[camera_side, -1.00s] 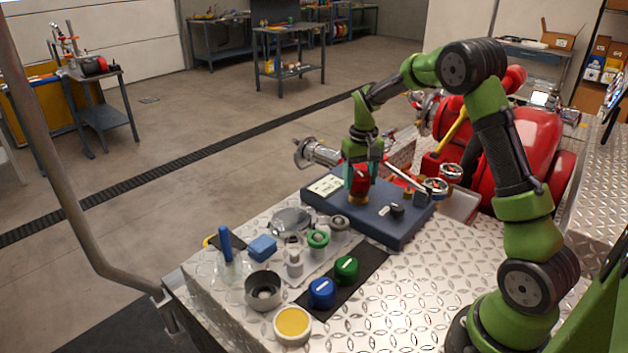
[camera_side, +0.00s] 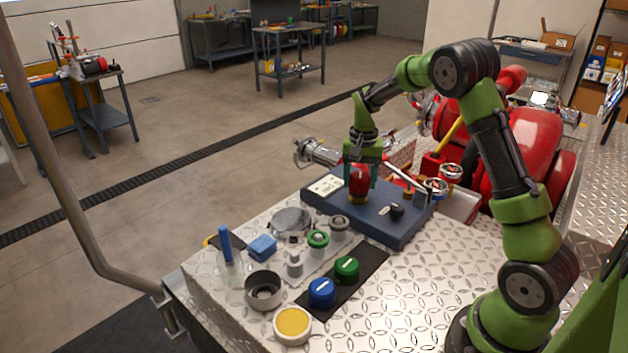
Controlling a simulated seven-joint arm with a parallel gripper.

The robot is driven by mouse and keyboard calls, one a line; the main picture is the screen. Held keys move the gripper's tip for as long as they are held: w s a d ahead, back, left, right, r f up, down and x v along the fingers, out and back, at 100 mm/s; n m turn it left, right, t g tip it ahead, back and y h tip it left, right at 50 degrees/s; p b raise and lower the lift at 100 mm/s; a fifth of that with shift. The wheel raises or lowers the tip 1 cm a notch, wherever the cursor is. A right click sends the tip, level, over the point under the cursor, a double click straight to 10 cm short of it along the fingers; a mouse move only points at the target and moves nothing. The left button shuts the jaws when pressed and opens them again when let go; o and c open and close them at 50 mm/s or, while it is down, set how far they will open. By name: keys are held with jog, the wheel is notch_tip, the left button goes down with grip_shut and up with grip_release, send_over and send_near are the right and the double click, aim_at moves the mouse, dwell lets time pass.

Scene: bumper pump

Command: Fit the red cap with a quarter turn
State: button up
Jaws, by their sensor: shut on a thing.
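A blue cap (camera_side: 321,292) and a green cap (camera_side: 346,270) stand on a black mat in front.
A silver cup (camera_side: 263,291), a yellow-topped jar (camera_side: 292,324), a blue sponge (camera_side: 262,248) and several small fittings stand left of the mat. A black knob (camera_side: 397,211) and gauges (camera_side: 436,188) are right of the cap. The diamond plate (camera_side: 400,300) at front right is clear.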

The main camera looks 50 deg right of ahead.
jog(key=m, duration=0.5)
jog(key=shift+r, duration=0.1)
jog(key=shift+m, duration=1)
jog(key=m, duration=0.5)
jog(key=shift+m, duration=0.4)
jog(key=o, duration=1.4)
jog(key=shift+o, duration=0.2)
jog(key=shift+r, duration=3.45)
